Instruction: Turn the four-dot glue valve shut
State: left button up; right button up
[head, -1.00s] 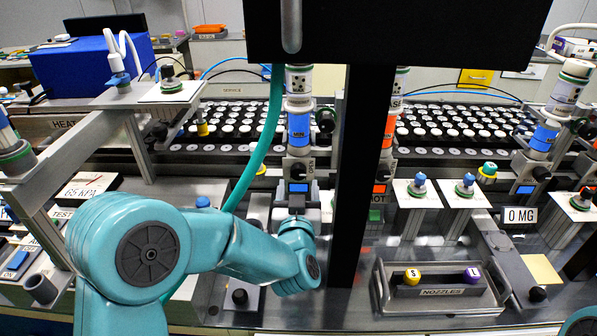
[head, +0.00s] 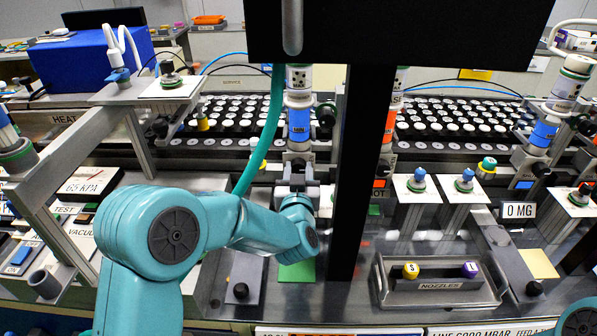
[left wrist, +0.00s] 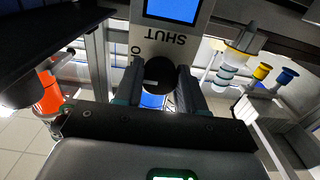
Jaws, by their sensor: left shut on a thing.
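The glue valve is a dark round knob (left wrist: 160,73) on a pale housing (left wrist: 172,40) marked SHUT, under a lit blue display, in the left wrist view. My left gripper (left wrist: 160,82) has one finger on each side of the knob and is shut on it. In the head view my left gripper (head: 297,188) is at the front of the middle dispenser and hides its knob. Above it stands the syringe (head: 299,125) with a blue band and a dotted white label (head: 298,78); the dots are too small to count surely. My right gripper is out of view.
A black post (head: 362,180) stands just right of the gripper. An orange-banded syringe (head: 390,122) is partly behind it; a blue-banded one (head: 544,132) is far right. A nozzle tray (head: 440,300) lies front right. A green pad (head: 297,271) lies below the gripper.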

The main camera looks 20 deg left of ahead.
pick_arm(q)
jog(key=m, duration=0.3)
jog(key=shift+m+b, duration=0.35)
jog(key=shift+m, duration=0.05)
jog(key=m, duration=0.3)
jog(key=shift+r+m, duration=0.1)
jog(key=shift+m, duration=0.2)
jog(key=m+p, duration=0.1)
jog(key=m, duration=0.4)
jog(key=shift+m+p, duration=0.65)
jog(key=shift+m, duration=2.15)
jog(key=o, duration=1.1)
jog(key=shift+s, duration=0.1)
jog(key=shift+c, duration=0.2)
